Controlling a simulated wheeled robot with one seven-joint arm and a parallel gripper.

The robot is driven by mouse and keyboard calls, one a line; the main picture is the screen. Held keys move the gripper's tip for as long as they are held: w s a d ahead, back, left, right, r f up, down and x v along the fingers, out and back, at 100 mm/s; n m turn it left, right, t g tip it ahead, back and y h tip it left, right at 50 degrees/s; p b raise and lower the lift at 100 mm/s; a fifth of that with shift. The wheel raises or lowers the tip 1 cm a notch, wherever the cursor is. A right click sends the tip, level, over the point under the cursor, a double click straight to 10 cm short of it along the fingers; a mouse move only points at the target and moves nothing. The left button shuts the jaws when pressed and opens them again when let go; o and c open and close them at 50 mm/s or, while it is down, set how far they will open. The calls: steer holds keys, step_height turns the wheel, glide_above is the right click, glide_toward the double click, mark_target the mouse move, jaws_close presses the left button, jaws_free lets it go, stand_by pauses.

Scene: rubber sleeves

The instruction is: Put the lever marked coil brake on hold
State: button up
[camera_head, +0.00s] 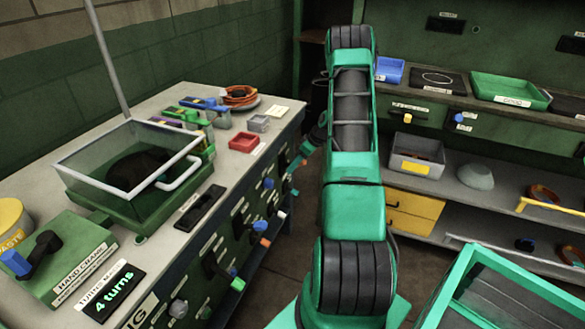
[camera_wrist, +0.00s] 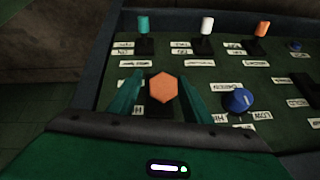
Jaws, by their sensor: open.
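In the wrist view, my gripper (camera_wrist: 162,88) is open, one teal finger on each side of an orange hexagonal handle (camera_wrist: 163,88), which I see end-on. Whether the fingers touch it cannot be told. Behind it stand a teal-tipped lever (camera_wrist: 143,25), a white-tipped lever (camera_wrist: 207,25) and an orange-tipped lever (camera_wrist: 262,29) on the dark green panel (camera_wrist: 220,84). The small labels are too blurred to read, so I cannot tell which lever is marked coil brake. In the head view, my gripper (camera_head: 300,158) is beside the bench's front panel, partly hidden by my arm.
A blue knob (camera_wrist: 238,101) sits just right of my gripper. The grey bench top (camera_head: 222,162) carries a glass-walled green box (camera_head: 120,215), a red tray (camera_head: 244,142) and a hand crank (camera_head: 45,247). Shelves with a green tray (camera_head: 508,90) stand at right.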

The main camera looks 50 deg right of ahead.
steer(key=v, duration=0.9)
steer(key=shift+w, duration=0.1)
stand_by(0.5)
steer(key=shift+a+r, duration=0.1)
steer(key=shift+r, duration=0.05)
steer(key=s+a+r+m+g+h, duration=0.1)
steer(key=s+a+r+m+g, duration=0.1)
steer(key=s+a+r, duration=0.5)
steer(key=s+a+r+m+g+h, duration=0.1)
steer(key=s+a+r+m, duration=0.1)
steer(key=a+r, duration=0.8)
steer(key=s+a+r+m+g, duration=0.1)
steer(key=s+a+r+m, duration=0.1)
steer(key=s+a, duration=0.5)
steer(key=s+a+r+m+g, duration=0.1)
steer(key=s+a, duration=0.7)
steer(key=s, duration=0.8)
steer(key=shift+a+r+m+h, duration=0.15)
steer(key=shift+r+m+h, duration=0.15)
steer(key=shift+r+m, duration=0.65)
steer(key=shift+f+m, duration=0.25)
steer(key=shift+f, duration=0.05)
